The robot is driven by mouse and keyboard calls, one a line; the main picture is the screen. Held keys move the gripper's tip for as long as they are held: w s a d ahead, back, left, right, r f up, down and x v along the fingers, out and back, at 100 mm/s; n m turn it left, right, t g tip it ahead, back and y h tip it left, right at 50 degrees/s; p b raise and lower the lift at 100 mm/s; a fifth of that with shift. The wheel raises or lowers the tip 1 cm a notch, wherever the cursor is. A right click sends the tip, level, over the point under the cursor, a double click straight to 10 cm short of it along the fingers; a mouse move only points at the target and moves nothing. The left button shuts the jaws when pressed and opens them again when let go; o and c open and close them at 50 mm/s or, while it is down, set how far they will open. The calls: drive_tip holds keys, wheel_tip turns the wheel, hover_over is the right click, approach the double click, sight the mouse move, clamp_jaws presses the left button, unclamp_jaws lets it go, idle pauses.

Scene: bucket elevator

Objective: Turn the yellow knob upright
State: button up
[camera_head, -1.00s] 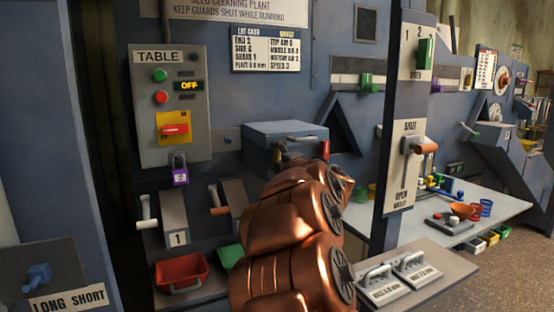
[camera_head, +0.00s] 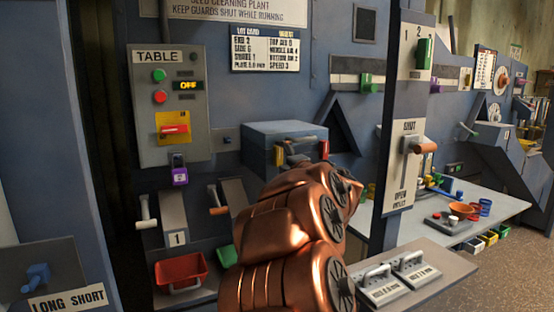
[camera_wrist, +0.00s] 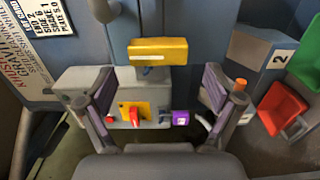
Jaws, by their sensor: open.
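A yellow knob (camera_wrist: 157,51), a bar-shaped block with a pale strip on it, shows ahead of my gripper in the wrist view, lying across that turned picture. A narrow yellow piece (camera_head: 279,155) shows in the head view at the front left of a blue box; it looks like the same knob, standing roughly vertical there. My gripper (camera_wrist: 168,95) is open and empty, its fingers spread wide. The knob lies beyond and above the fingertips in the wrist view, with no contact visible. In the head view my copper arm hides much of the gripper.
The TABLE panel (camera_head: 168,105) has buttons, a red switch on a yellow plate and a purple padlock (camera_head: 179,172). Levers and a red bin (camera_head: 181,271) are below it. A post with a lever (camera_head: 411,146) stands right of my arm.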

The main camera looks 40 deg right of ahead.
drive_tip(key=v, duration=0.9)
drive_tip(key=shift+w+a+r, duration=0.1)
idle(0.4)
drive_tip(key=s+a+f+m+g+h, duration=0.1)
drive_tip(key=s+a+f+m+g, duration=0.2)
drive_tip(key=a+f+m+g, duration=0.35)
drive_tip(key=s+a+f+m+g+h, duration=0.1)
drive_tip(key=s+a+f+m+g, duration=0.25)
drive_tip(key=f+m, duration=0.55)
drive_tip(key=s+a+f+g+y, duration=0.3)
drive_tip(key=s+a+f, duration=0.25)
drive_tip(key=a, duration=0.35)
drive_tip(key=s+a+f+g+y, duration=0.25)
drive_tip(key=s+a+f, duration=0.35)
drive_tip(key=a, duration=0.4)
drive_tip(key=s+a+f+n+g+y, duration=0.1)
drive_tip(key=s+a+f+g+y, duration=0.2)
drive_tip(key=s+a, duration=0.7)
wheel_tip(320, 180, up, 18)
drive_tip(key=p, duration=1.6)
drive_tip(key=shift+w+r+h+p, duration=0.2)
drive_tip(key=shift+w+h+p, duration=0.15)
